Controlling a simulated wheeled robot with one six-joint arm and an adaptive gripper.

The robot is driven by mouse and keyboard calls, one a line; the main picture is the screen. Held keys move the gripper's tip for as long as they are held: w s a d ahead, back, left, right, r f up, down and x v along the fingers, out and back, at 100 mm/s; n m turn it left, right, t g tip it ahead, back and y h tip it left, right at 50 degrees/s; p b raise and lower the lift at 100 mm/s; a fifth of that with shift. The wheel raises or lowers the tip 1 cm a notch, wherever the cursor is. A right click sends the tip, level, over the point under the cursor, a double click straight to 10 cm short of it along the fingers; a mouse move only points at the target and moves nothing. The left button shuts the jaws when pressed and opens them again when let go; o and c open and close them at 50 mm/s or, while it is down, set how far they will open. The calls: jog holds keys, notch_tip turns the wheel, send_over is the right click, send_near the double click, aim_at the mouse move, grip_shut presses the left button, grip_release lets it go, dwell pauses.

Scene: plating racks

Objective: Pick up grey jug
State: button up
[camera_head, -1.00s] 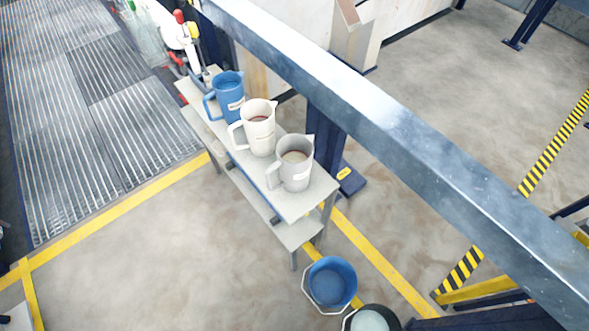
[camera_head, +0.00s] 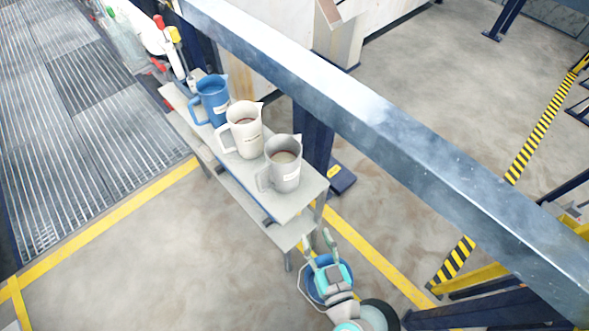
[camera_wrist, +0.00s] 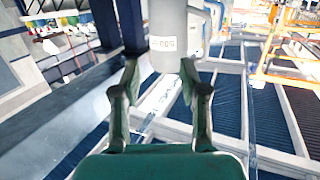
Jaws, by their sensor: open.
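The grey jug (camera_head: 286,173) stands upright at the near end of the narrow grey shelf bench (camera_head: 297,203) in the head view, its handle to the left and a white label on its side. My gripper (camera_head: 317,238) is open and empty, apart from the jug, just below and right of the bench's near end. In the wrist view a grey jug body (camera_wrist: 168,22) with a label and handle shows at the top, beyond and above my open fingers (camera_wrist: 160,78).
A cream jug (camera_head: 241,135) stands directly beyond the grey one, with a blue jug (camera_head: 213,105) farther back. A thick steel beam (camera_head: 370,115) runs diagonally close to the bench's right side. A blue bucket (camera_head: 310,283) is on the floor, partly behind my arm.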

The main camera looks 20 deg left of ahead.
aim_at(259, 180)
jog(key=w+a+r+n+y, duration=0.1)
jog(key=w+a, duration=0.1)
jog(key=a, duration=0.4)
jog(key=w+a+r+n+g+y, duration=0.1)
jog(key=w+a+r, duration=0.1)
jog(key=a, duration=0.5)
jog(key=w+a+r+n+g+y, duration=0.1)
jog(key=w+a, duration=0.2)
jog(key=a, duration=0.3)
jog(key=shift+a+r+y, duration=0.15)
jog(key=shift+y, duration=0.25)
jog(key=shift+w+a, duration=0.4)
jog(key=shift+a, duration=0.15)
grip_shut()
